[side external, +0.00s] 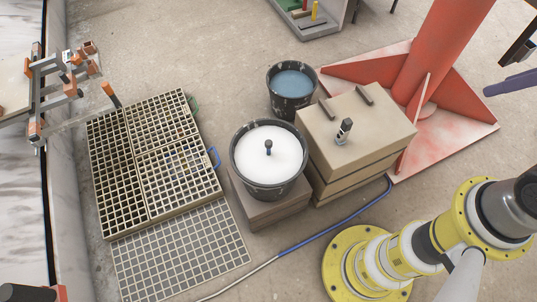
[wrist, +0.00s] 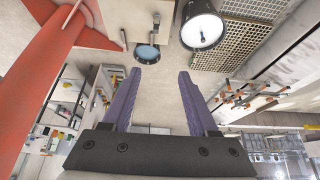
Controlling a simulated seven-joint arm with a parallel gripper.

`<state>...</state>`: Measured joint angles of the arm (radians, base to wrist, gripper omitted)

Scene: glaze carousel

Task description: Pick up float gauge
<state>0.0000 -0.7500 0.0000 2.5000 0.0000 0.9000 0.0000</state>
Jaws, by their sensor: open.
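A small dark knobbed piece (side external: 268,147), which looks like the float gauge, stands upright in the white liquid of a black bucket (side external: 240,172). It shows only as a tiny dark spot in the wrist view (wrist: 203,33). My gripper (wrist: 160,73) is open and empty in the wrist view, well apart from both pieces.
A second black bucket with blue liquid (side external: 291,82) stands behind the white one. Grid racks (side external: 158,165) lie to the left. A red column with a flared base (side external: 455,130) stands at the right. A blue hose (side external: 330,228) crosses the open floor in front.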

